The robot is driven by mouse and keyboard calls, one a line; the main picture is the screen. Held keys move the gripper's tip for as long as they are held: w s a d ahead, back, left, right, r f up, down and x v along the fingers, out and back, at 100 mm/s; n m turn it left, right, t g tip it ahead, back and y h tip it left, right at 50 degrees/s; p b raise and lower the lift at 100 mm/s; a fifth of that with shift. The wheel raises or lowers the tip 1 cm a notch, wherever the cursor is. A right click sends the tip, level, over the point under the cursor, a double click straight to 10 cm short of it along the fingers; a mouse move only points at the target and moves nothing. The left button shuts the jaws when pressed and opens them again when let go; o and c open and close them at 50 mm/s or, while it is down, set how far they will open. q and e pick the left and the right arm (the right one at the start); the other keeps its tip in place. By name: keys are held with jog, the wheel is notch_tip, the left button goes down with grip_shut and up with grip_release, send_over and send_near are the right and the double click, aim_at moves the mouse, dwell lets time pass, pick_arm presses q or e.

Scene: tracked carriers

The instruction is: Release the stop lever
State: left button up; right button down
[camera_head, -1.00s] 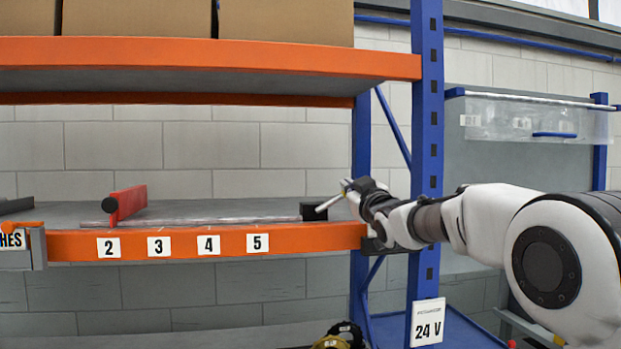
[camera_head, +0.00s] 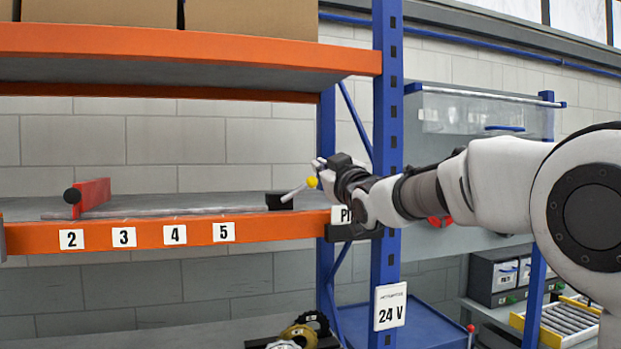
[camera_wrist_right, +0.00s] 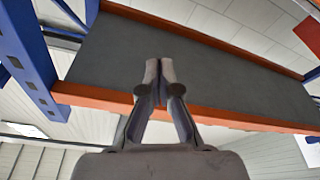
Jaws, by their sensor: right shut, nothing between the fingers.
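The stop lever (camera_head: 298,190) is a pale rod with a yellow knob (camera_head: 312,183). It slants up to the right from a black block (camera_head: 279,202) at the right end of a rail (camera_head: 170,213) on the orange-edged shelf. My right gripper (camera_head: 318,168) is shut and empty, just above and beside the yellow knob; I cannot tell whether it touches it. In the right wrist view its closed fingers (camera_wrist_right: 160,75) show against the upper shelf's underside, and the lever is not seen. A red carrier (camera_head: 92,196) with a black end sits at the rail's left. My left gripper is not in view.
The blue rack post (camera_head: 387,130) stands close behind my right arm. The upper shelf (camera_head: 180,42) hangs above the lever. Labels 2 to 5 line the shelf front. A clear-fronted wall case (camera_head: 470,112) and drawers (camera_head: 497,275) are at the right.

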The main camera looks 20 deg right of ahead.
jog(key=s+d+f+m+g, duration=0.1)
jog(key=s+f+g, duration=0.15)
jog(key=f, duration=1.45)
jog(key=s+f+m+g+h+b, duration=0.1)
jog(key=f+g, duration=0.3)
jog(key=f, duration=1.3)
jog(key=s+d+f+m+g, duration=0.1)
jog(key=s+f+g, duration=0.15)
jog(key=f, duration=1.45)
jog(key=s+f+m+g, duration=0.2)
jog(key=s+f+g, duration=0.4)
jog(key=s+f, duration=1.5)
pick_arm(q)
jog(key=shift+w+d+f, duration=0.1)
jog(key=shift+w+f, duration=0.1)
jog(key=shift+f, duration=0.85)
pick_arm(e)
jog(key=s+f+g, duration=0.2)
jog(key=s+f, duration=0.1)
jog(key=s, duration=0.7)
jog(key=s+d+f+m+g+h, duration=0.1)
jog(key=s+f+g, duration=0.2)
jog(key=s, duration=0.7)
jog(key=shift+d+f, duration=0.15)
jog(key=shift+f, duration=0.65)
